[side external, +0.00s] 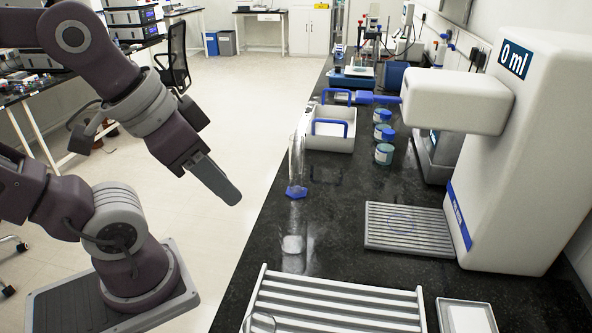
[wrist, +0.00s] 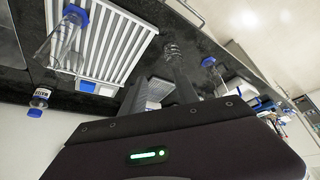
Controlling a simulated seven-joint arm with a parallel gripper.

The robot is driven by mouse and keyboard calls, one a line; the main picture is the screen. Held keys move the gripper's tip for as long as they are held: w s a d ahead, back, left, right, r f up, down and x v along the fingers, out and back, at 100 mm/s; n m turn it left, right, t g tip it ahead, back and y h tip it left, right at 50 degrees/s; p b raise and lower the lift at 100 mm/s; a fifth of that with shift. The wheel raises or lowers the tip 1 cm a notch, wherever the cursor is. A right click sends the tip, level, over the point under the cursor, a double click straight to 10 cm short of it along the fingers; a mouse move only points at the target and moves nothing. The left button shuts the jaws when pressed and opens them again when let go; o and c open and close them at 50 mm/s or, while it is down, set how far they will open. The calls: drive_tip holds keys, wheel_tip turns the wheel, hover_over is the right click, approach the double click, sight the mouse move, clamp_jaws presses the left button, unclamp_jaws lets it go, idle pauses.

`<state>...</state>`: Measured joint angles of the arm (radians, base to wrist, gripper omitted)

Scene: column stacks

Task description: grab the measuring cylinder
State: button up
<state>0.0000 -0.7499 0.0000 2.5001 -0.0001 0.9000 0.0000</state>
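The measuring cylinder (side external: 297,157) is tall and clear with a blue base. In the side view it stands upright on the black bench near its left edge. In the wrist view a clear vessel with a blue base (wrist: 208,62), right of the fingers, looks like the same cylinder. My gripper (side external: 228,193) hangs over the floor left of the bench, tilted down to the right, apart from the cylinder. In the wrist view the two fingers of my gripper (wrist: 157,88) stand apart with nothing held between them.
A white slatted rack (side external: 335,303) lies at the near end. A white tray with blue handles (side external: 328,143) stands behind the cylinder, and blue-lidded jars (side external: 384,153) stand to its right. A dispenser (side external: 525,160) with a grate (side external: 408,229) is at right. Bench around the cylinder's base is clear.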

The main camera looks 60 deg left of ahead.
drive_tip(key=o, duration=0.5)
drive_tip(key=shift+c, duration=0.2)
drive_tip(key=w+a+f+m+g+y, duration=0.2)
drive_tip(key=a+f+m+g+y, duration=0.25)
drive_tip(key=a, duration=0.35)
drive_tip(key=m+t+y, duration=0.6)
drive_tip(key=m+y, duration=0.6)
drive_tip(key=m, duration=0.6)
hover_over(298, 157)
drive_tip(key=d, duration=0.1)
wheel_tip(298, 157, down, 2)
drive_tip(key=f, duration=0.6)
drive_tip(key=shift+s+d+f, duration=0.1)
drive_tip(key=shift+s+f, duration=0.1)
drive_tip(key=shift+w+a+f, duration=0.2)
drive_tip(key=shift+a, duration=0.35)
drive_tip(key=shift+w+a+f, duration=0.15)
drive_tip(key=shift+w+a, duration=0.05)
drive_tip(key=shift+a, duration=0.35)
drive_tip(key=shift+w+a, duration=0.15)
drive_tip(key=shift+a, duration=0.15)
